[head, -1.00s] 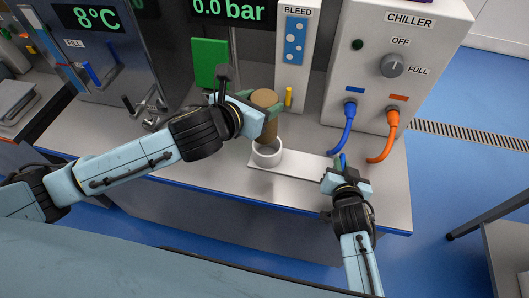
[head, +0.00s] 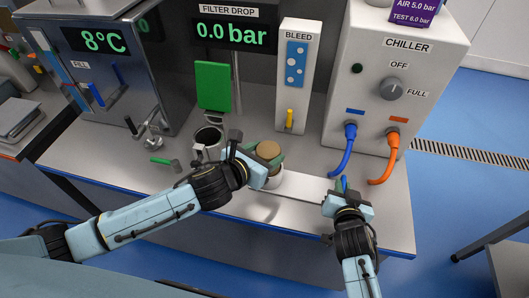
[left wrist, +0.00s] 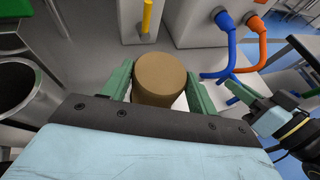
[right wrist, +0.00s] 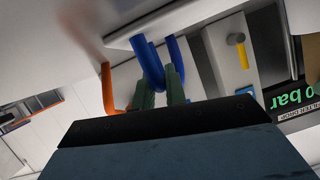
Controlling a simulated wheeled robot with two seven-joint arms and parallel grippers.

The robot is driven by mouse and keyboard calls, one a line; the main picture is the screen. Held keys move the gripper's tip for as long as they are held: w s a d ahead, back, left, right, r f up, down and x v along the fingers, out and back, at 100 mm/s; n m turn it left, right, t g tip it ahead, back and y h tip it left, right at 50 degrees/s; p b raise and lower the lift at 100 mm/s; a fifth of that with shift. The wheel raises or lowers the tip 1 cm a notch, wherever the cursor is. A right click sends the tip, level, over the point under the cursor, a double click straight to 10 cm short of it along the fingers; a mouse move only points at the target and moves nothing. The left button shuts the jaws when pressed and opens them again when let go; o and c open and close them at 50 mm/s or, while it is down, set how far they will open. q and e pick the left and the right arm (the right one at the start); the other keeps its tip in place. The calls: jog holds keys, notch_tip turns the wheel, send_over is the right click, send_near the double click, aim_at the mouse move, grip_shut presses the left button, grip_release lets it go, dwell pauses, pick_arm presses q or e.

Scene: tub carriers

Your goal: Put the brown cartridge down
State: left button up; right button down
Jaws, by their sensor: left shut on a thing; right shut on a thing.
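The brown cartridge (head: 268,151) stands upright between the green fingers of my left gripper (head: 264,163), which is shut on it. In the left wrist view the round top of the cartridge (left wrist: 160,75) shows between the fingers. Its lower end is at the white ring (head: 273,183) on the white plate (head: 305,188); I cannot tell whether it rests on the bottom. My right gripper (head: 343,190) is shut on the blue hose (right wrist: 152,65) near the plate's right end.
The bench front is clear.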

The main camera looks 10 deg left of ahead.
pick_arm(q)
jog(key=shift+f, duration=0.1)
jog(key=o, duration=1.5)
jog(key=v, duration=1.2)
pick_arm(e)
jog(key=c, duration=1.4)
grip_release()
jog(key=shift+o, duration=0.2)
